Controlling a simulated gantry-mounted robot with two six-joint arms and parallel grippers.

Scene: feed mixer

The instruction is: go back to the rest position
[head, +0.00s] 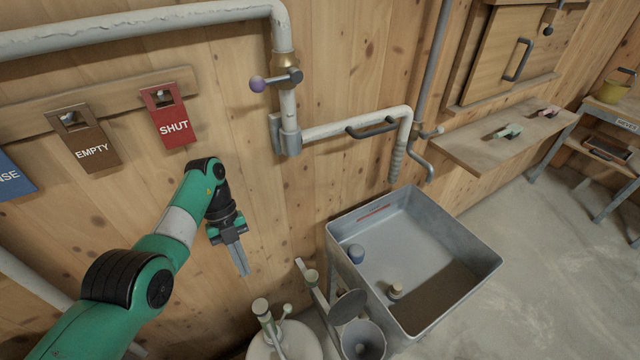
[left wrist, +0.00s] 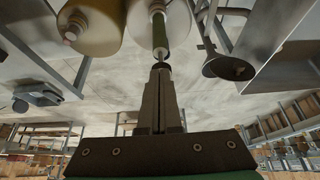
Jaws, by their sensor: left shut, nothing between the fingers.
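My left gripper (head: 241,262) hangs in front of the wooden wall in the head view, fingers pointing down. Its fingers are closed together with nothing between them, which also shows in the left wrist view (left wrist: 160,72). It is below the red SHUT tag (head: 172,122) and left of the grey metal tub (head: 440,235), touching neither. My right gripper is not in view.
A brown EMPTY tag (head: 90,145) and a blue tag (head: 12,175) hang left of the SHUT tag. A pipe with a purple-knobbed valve (head: 275,80) runs along the wall. A pale lidded container (head: 285,342) stands below the gripper. A wooden shelf (head: 500,140) is at the right.

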